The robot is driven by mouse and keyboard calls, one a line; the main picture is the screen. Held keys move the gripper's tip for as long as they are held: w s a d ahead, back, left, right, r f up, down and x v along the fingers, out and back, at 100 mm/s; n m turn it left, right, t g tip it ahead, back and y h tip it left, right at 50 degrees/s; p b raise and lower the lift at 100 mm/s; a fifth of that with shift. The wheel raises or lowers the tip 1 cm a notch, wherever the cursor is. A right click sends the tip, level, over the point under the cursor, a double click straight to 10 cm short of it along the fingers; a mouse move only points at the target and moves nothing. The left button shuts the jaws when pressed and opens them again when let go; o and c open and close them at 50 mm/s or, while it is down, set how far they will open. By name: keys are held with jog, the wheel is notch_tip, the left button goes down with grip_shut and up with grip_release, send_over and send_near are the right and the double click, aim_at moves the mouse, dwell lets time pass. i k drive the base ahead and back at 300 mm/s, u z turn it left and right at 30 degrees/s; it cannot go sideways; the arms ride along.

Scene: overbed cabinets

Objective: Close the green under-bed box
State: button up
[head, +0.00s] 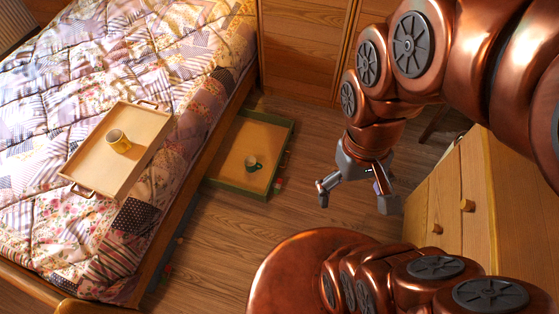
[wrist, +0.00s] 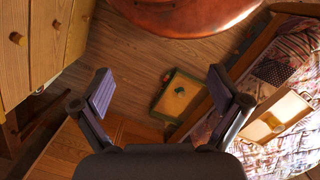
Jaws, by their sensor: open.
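The green under-bed box (head: 262,133) stands out from under the bed side onto the wooden floor, so its open top shows. It has green walls and a tan bottom, and a dark green mug (head: 252,163) stands inside it. Its left end meets the bed side. My gripper (head: 357,198) is open and empty, in the air to the right of the box and apart from it. In the wrist view the box (wrist: 171,104) appears small and far off, between the open fingers (wrist: 160,80).
A wooden cabinet with knobs (head: 458,180) stands at right, and wooden doors (head: 305,45) at the back. Bare floor (head: 240,225) lies in front of the box.

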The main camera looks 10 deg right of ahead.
aim_at(263, 136)
jog(key=u, duration=0.4)
jog(key=i, duration=1)
jog(key=z, duration=0.05)
